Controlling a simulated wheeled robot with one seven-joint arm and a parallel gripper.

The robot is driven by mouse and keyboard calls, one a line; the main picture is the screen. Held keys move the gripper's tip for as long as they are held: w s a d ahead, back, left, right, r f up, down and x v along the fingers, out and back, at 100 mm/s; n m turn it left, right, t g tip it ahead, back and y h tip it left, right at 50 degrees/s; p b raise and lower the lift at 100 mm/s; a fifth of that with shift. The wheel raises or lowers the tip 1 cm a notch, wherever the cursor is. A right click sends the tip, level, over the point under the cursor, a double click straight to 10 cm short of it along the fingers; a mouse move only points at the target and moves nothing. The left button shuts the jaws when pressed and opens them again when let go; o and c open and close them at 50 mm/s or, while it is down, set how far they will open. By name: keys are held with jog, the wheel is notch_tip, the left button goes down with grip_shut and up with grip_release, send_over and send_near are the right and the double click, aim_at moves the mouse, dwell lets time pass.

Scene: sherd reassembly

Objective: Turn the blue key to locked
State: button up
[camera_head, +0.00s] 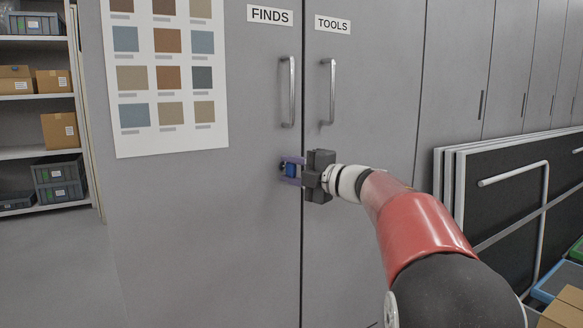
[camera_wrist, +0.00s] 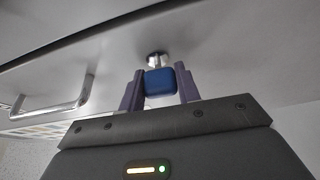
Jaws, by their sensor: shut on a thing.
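The blue key (camera_head: 290,170) sits in a lock on the left cabinet door labelled FINDS, below that door's handle and near the seam. My gripper (camera_head: 291,171) reaches in from the right, its purple fingers around the key. In the wrist view the blue key (camera_wrist: 160,82) is a rounded square head between the two fingertips (camera_wrist: 160,88). My gripper is shut on it. The round metal lock (camera_wrist: 157,58) shows just beyond the key. Any lock markings are hidden or too small to read, so I cannot tell the locked direction.
The FINDS door handle (camera_head: 288,92) and TOOLS door handle (camera_head: 328,92) are above my gripper. A colour chart (camera_head: 170,133) hangs on the left. Shelves with boxes (camera_head: 60,130) stand at far left. Framed black panels (camera_head: 510,190) lean at right. The floor at left is clear.

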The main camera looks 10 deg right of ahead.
jog(key=shift+n, duration=0.3)
dwell(0.4)
jog(key=o, duration=1)
jog(key=v, duration=0.7)
jog(key=shift+s+d, duration=0.25)
jog(key=shift+r, duration=0.15)
